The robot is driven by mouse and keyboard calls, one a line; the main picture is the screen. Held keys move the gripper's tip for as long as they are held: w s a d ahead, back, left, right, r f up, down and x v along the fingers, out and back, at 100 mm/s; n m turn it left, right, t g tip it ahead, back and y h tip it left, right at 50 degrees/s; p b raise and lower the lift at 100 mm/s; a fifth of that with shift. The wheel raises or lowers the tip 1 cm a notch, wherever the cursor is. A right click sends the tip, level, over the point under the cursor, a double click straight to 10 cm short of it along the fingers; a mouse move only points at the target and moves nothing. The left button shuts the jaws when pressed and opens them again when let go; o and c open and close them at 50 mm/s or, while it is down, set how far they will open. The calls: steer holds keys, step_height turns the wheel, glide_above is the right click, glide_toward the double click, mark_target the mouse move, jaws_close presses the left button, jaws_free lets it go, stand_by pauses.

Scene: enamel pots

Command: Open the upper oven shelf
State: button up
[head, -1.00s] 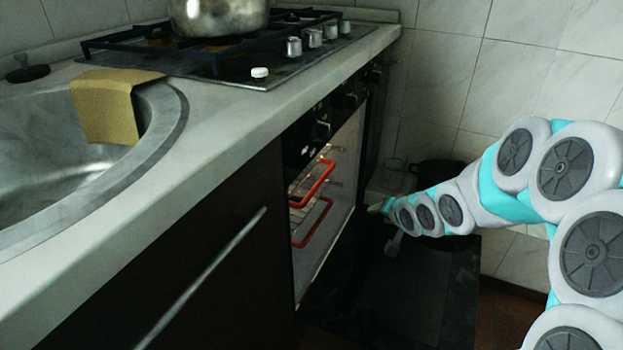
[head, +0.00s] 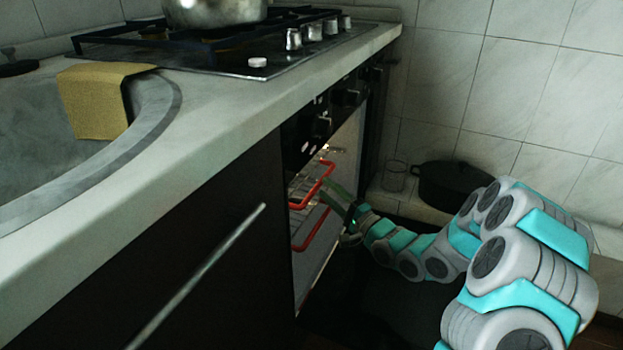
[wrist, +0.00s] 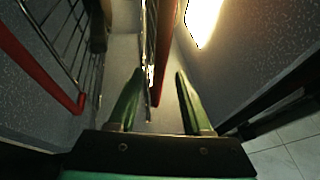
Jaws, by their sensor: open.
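The oven (head: 338,205) is open at the front, with two wire shelves that have red front bars. The upper oven shelf (head: 323,172) is in the head view, with the lower shelf (head: 312,226) under it. In the wrist view my gripper (wrist: 160,75) is open. A red bar, apparently the upper shelf's (wrist: 158,85), lines up between the fingertips; contact cannot be told. The other red bar (wrist: 45,65) is to the left.
A closed dark cabinet with a long metal handle (head: 205,268) is left of the oven. The counter (head: 225,115) overhangs above, with a sponge cloth (head: 92,100) at the sink. A black pot (head: 453,185) and a glass (head: 394,176) stand behind my arm.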

steer(key=x, duration=0.7)
steer(key=shift+a, duration=0.1)
steer(key=shift+c, duration=0.2)
steer(key=c, duration=0.7)
jaws_close()
steer(key=shift+r, duration=0.15)
stand_by(0.4)
